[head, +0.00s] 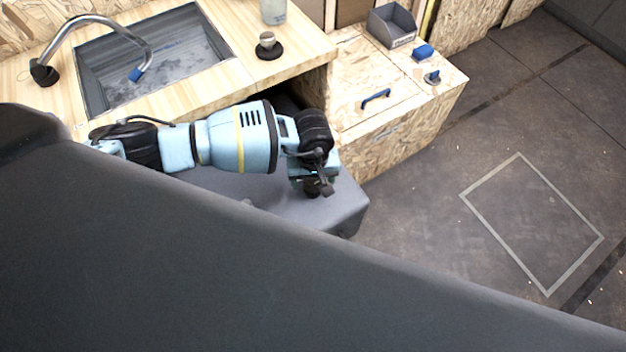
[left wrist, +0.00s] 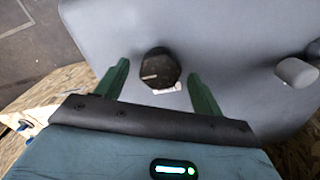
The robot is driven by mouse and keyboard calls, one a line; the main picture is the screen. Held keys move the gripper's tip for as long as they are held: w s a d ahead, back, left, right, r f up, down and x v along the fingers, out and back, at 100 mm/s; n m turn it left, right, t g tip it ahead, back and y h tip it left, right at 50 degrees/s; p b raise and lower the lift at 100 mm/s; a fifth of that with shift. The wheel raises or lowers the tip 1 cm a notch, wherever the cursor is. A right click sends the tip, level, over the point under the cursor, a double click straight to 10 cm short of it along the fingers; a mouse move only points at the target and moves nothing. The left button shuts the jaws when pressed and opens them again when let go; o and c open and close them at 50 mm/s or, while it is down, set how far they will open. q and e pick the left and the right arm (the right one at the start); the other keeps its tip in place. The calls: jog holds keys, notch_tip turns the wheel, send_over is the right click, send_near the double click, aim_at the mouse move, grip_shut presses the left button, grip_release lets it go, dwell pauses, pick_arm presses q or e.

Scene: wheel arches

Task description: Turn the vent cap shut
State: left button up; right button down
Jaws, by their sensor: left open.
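The vent cap (left wrist: 160,68) is a black, many-sided knob with a pale line across its face, on a grey moulded wheel arch (left wrist: 225,30). A small white label shows beside the cap. My left gripper (left wrist: 158,70) is open, with its green fingers on either side of the cap; I cannot tell whether they touch it. In the head view, my left gripper (head: 318,187) is over the grey wheel arch (head: 345,205) below the wooden box, and the cap cannot be made out clearly there. My right gripper is not in view.
A rounded grey knob (left wrist: 297,72) stands out from the arch to the right of the cap. A plywood box (head: 400,120) stands beyond the arch; the floor at right is clear.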

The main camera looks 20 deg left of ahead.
pick_arm(q)
jog(key=shift+f, duration=0.45)
jog(key=c, duration=1)
